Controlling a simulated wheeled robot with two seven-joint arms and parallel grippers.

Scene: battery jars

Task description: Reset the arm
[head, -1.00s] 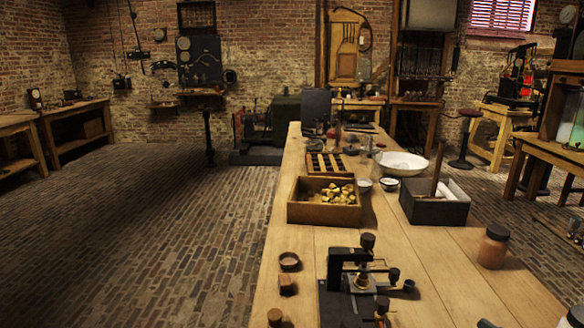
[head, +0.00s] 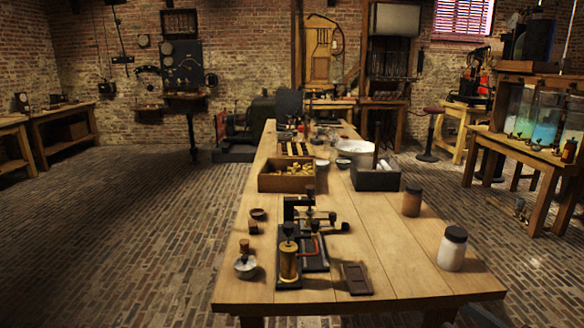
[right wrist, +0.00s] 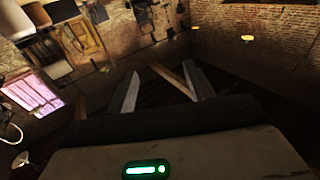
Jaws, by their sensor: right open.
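My right gripper (right wrist: 165,88) shows in the right wrist view, with its two pale fingers spread apart and nothing seen between them. Beyond the fingers are a dark floor and brick walls, tilted in the picture. No gripper shows clearly in the head view, and my left gripper is out of sight. The long wooden table (head: 400,240) stands ahead in the head view. On it are a brass and black apparatus (head: 289,262), a brown jar (head: 412,201) and a white jar with a black lid (head: 452,250).
A wooden box of yellowish pieces (head: 287,184), a dark grey box (head: 376,180) and a white bowl (head: 356,148) sit farther back. A small dark tray (head: 357,279) lies near the front edge. Glass tanks (head: 540,125) stand on a right-hand table. The floor at left is clear.

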